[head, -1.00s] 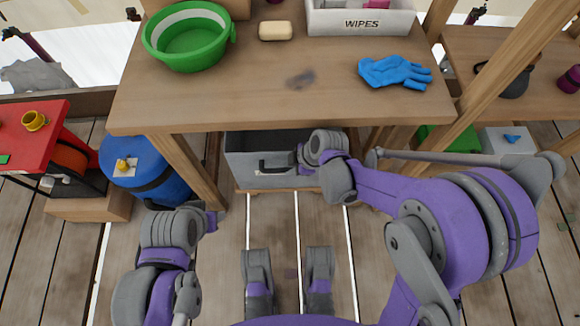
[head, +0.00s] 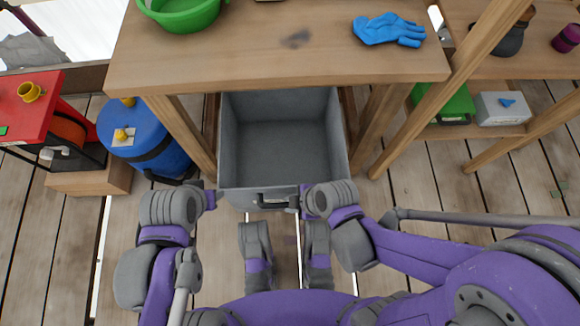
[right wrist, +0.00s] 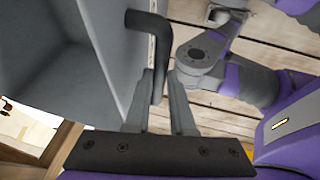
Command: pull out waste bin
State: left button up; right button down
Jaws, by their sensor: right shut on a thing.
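The waste bin (head: 230,150) is a grey, open-topped, drawer-like box under the wooden table, drawn well out from under the tabletop. Its inside looks empty. A dark bar handle (head: 272,203) is on its front face; the handle also shows in the right wrist view (right wrist: 158,60). My right gripper (head: 299,203) is at the right end of the handle and shut on it; its fingers show in the right wrist view (right wrist: 160,105). My left gripper (head: 209,198) is near the bin's front left corner, holding nothing that I can see; its fingers are too small to judge.
The table (head: 240,65) holds a green basin (head: 185,15) and a blue glove (head: 388,30). A blue barrel (head: 145,140) stands left of the bin. Table legs (head: 180,130) flank the bin. A green box (head: 445,105) and white box (head: 500,108) sit on a right shelf.

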jog(key=shift+s, duration=1.25)
jog(key=c, duration=0.8)
grip_release()
jog(key=shift+o, duration=0.2)
jog(key=p+v, duration=0.6)
jog(key=v, duration=0.4)
jog(key=shift+r, duration=0.4)
jog(key=shift+d, duration=0.1)
